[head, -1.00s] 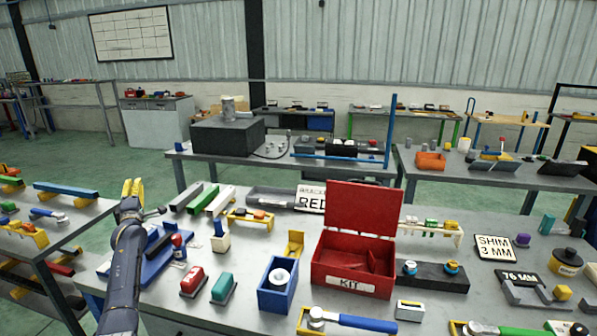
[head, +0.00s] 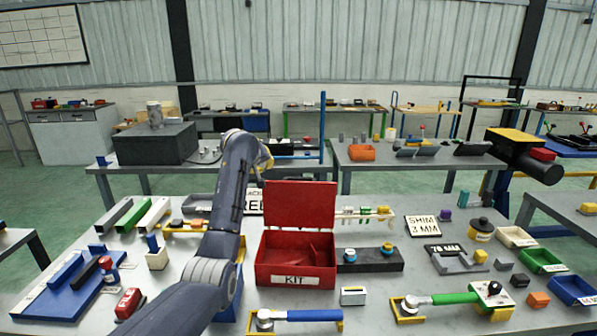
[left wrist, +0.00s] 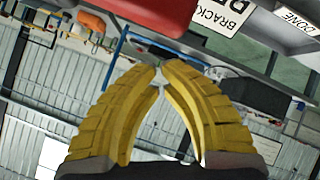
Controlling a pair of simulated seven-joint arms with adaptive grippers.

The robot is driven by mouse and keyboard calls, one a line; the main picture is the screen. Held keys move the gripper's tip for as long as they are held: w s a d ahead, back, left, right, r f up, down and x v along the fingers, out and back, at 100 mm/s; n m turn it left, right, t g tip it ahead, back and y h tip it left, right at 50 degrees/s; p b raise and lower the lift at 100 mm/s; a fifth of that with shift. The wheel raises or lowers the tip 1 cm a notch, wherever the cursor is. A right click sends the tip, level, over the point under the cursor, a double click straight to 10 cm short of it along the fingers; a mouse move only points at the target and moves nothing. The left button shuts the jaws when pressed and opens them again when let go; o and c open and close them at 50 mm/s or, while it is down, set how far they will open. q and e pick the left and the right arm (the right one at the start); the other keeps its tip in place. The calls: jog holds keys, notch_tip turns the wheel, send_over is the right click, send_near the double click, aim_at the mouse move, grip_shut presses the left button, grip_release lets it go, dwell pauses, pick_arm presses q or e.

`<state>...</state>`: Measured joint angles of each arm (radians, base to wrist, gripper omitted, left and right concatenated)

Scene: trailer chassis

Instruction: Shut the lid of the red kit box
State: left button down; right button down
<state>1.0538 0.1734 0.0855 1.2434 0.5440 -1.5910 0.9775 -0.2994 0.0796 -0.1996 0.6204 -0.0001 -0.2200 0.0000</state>
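The red kit box (head: 295,272) stands on the bench with its KIT label facing me. Its lid (head: 300,205) is raised, standing roughly upright at the back edge, and the box's inside shows. My left gripper (head: 264,168) has yellow fingers and is up near the lid's upper left corner. Whether it touches the lid cannot be told. In the left wrist view its fingertips (left wrist: 160,66) come together with nothing held between them. A red surface, apparently the lid (left wrist: 150,14), shows beyond them at the top of that view. My right gripper is not in view.
A blue-handled tool (head: 300,315) lies in front of the box. A rack (head: 365,212) stands behind right. My left arm hides part of a blue bin (head: 229,305) left of the box.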

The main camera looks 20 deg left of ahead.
pick_arm(q)
jog(key=d+r+m, duration=0.1)
jog(key=d+r, duration=0.1)
jog(key=d, duration=0.2)
jog(key=s+d+r+m+g, duration=0.1)
jog(key=d+r+m, duration=0.1)
jog(key=d, duration=0.2)
jog(key=s+d+r+m+g, duration=0.1)
jog(key=d+r+m, duration=0.1)
jog(key=d, duration=0.3)
jog(key=shift+r+y, duration=0.1)
jog(key=shift+y, duration=0.2)
notch_tip(320, 180, down, 7)
jog(key=w, duration=0.2)
jog(key=shift+w+a, duration=0.3)
jog(key=shift+w, duration=0.1)
